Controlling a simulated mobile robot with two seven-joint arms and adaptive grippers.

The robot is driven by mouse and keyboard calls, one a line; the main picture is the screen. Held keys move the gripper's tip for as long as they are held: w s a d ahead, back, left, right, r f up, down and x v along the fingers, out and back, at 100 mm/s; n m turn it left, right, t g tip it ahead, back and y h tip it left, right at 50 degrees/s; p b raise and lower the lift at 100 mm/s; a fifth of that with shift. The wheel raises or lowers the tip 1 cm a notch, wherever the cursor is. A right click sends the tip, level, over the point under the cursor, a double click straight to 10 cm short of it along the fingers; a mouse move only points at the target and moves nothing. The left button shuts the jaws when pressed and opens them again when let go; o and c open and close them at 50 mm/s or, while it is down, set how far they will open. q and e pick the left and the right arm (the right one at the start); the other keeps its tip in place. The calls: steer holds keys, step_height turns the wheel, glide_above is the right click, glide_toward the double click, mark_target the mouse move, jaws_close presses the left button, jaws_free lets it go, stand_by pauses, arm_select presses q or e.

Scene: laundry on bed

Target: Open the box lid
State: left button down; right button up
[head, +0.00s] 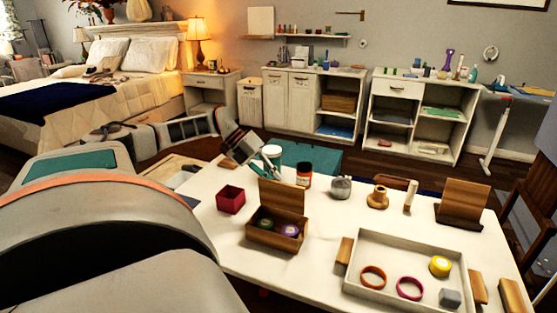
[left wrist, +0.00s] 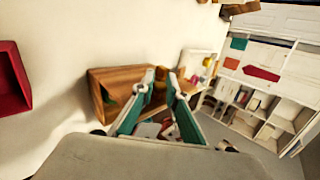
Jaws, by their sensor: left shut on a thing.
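The wooden box (head: 272,241) stands on the white table with its lid (head: 284,197) raised, standing up at the back edge of the box. Green and purple round items lie inside the box. My left gripper (head: 269,172) is at the top of the raised lid, coming from behind and to the left. In the left wrist view my left gripper (left wrist: 159,84) has its teal fingers shut on a wooden edge of the lid. The box (left wrist: 110,84) also shows there, partly hidden by the fingers. My right gripper is not in view.
A red open cube (head: 231,200) stands left of the box, and a red-brown jar (head: 304,175) stands behind it. A white tray (head: 362,240) with rings and a yellow roll is at the right.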

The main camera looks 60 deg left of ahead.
arm_select(q)
steer(key=shift+a+f, duration=0.15)
steer(key=shift+f, duration=0.2)
steer(key=shift+w, duration=0.15)
steer(key=shift+r, duration=0.1)
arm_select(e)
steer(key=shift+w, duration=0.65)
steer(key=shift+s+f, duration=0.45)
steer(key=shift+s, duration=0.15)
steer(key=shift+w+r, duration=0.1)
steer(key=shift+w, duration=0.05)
